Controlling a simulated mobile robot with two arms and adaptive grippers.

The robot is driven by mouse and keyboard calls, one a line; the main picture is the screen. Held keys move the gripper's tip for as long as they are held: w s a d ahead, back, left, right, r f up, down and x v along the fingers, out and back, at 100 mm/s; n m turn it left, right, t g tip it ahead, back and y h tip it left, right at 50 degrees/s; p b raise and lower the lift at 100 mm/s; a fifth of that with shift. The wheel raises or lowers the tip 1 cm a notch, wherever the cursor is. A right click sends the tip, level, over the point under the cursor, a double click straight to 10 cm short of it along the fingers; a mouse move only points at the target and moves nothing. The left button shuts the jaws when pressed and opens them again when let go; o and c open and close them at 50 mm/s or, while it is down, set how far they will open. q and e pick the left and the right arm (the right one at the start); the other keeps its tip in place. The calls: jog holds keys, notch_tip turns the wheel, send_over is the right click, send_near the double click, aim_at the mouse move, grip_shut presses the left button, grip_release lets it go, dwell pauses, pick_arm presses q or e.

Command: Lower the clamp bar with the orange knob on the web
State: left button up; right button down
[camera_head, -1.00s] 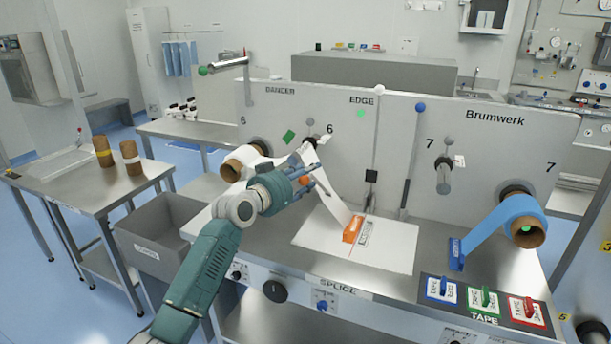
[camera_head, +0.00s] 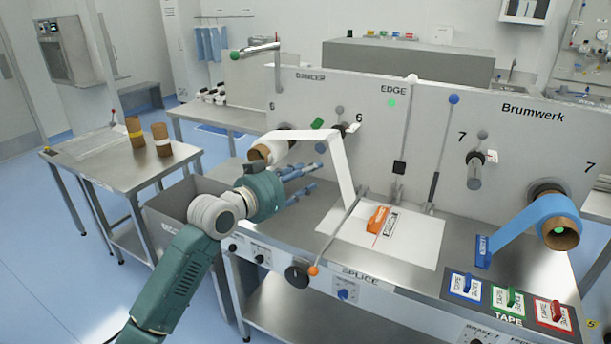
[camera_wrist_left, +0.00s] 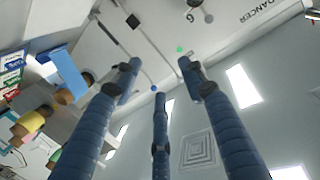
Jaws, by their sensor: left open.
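The clamp bar (camera_head: 338,231) is a thin grey rod in the head view. It slopes down and left from the back of the splice table to its orange knob (camera_head: 313,270) at the table's front edge. The white web (camera_head: 342,170) comes down from the roll and its lower end meets the bar; whether the bar presses on it I cannot tell. My left gripper (camera_head: 317,177) is open and empty, left of the web and above the bar and knob. Its spread blue fingers (camera_wrist_left: 157,78) show in the left wrist view with nothing between them. My right gripper is not in view.
An orange-handled piece (camera_head: 377,220) lies on the white splice plate (camera_head: 415,245). A second bar with a blue knob (camera_head: 454,99) stands upright on the right. A blue roll (camera_head: 558,236) and tape dispensers (camera_head: 508,300) are further right. A grey bin (camera_head: 180,205) stands left below my arm.

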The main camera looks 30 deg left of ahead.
pick_arm(q)
jog(key=shift+d, duration=0.1)
jog(key=shift+s, duration=0.1)
